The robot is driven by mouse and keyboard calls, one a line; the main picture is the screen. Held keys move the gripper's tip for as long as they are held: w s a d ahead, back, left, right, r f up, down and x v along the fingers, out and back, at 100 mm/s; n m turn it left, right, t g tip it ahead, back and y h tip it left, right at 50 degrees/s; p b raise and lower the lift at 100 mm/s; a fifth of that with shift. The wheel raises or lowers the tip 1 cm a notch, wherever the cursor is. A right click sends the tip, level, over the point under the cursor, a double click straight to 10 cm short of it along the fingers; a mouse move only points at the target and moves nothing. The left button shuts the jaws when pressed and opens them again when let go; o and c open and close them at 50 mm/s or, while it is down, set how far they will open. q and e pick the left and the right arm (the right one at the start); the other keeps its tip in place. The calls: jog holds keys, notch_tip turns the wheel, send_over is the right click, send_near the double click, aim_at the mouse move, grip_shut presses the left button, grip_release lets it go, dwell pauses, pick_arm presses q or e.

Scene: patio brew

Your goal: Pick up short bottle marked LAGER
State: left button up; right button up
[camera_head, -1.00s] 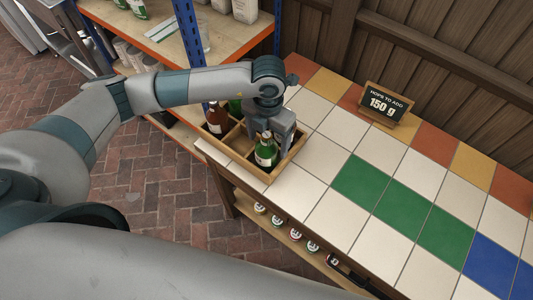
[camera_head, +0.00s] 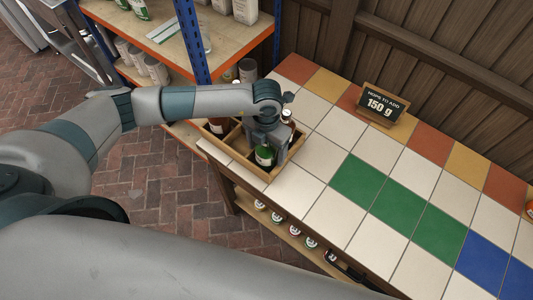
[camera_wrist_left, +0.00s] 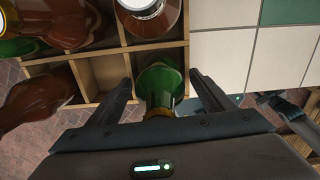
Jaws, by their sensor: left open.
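A green bottle (camera_head: 264,156) stands in the front right compartment of a wooden crate (camera_head: 291,158). I cannot read its label. My left gripper (camera_head: 270,147) is open and reaches down over this bottle, hiding part of it. In the left wrist view, the green bottle (camera_wrist_left: 160,83) lies between the two spread fingers of the gripper (camera_wrist_left: 161,90), with a gap on each side. No lettering that says LAGER can be read.
Brown bottles (camera_wrist_left: 60,22) and other bottles stand in neighbouring crate compartments, close to the left finger. A "HOPS TO ADD 150 g" sign (camera_head: 382,103) stands at the back of the tiled counter (camera_head: 320,170). The counter right of the crate is clear.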

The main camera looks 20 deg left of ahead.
pick_arm(q)
jog(key=shift+r, duration=0.1)
jog(key=c, duration=1.6)
jog(key=shift+w, duration=0.1)
jog(key=shift+r+b, duration=0.3)
jog(key=shift+r, duration=0.15)
notch_tip(320, 180, up, 8)
jog(key=b, duration=0.3)
jog(key=shift+r, duration=0.55)
